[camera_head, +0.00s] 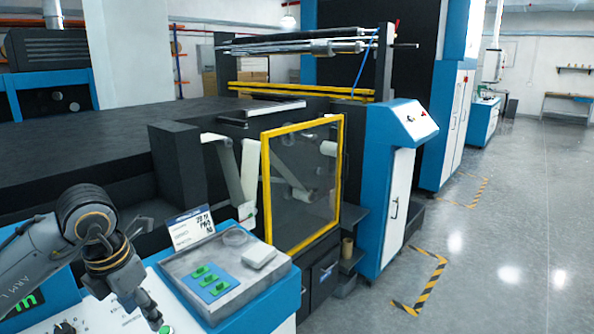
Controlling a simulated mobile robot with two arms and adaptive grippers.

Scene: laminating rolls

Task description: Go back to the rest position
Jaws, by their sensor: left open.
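My left arm comes in from the left edge, and my left gripper (152,312) hangs over the blue-edged console (188,318) at the lower left. The gripper points down and to the right, and its fingers are small in view. It is open and I see nothing held in it. It is left of the grey tray (205,308) on the console, apart from it. The tray holds several green pieces (209,282) and a small pale block (259,257). My right gripper is not in view.
A printed card (192,228) stands behind the tray. A yellow-framed clear door (304,185) on the laminating machine is right of it. A blue and white cabinet (394,195) stands further right. The grey floor (520,225) on the right is clear, with striped yellow-black markings (428,283).

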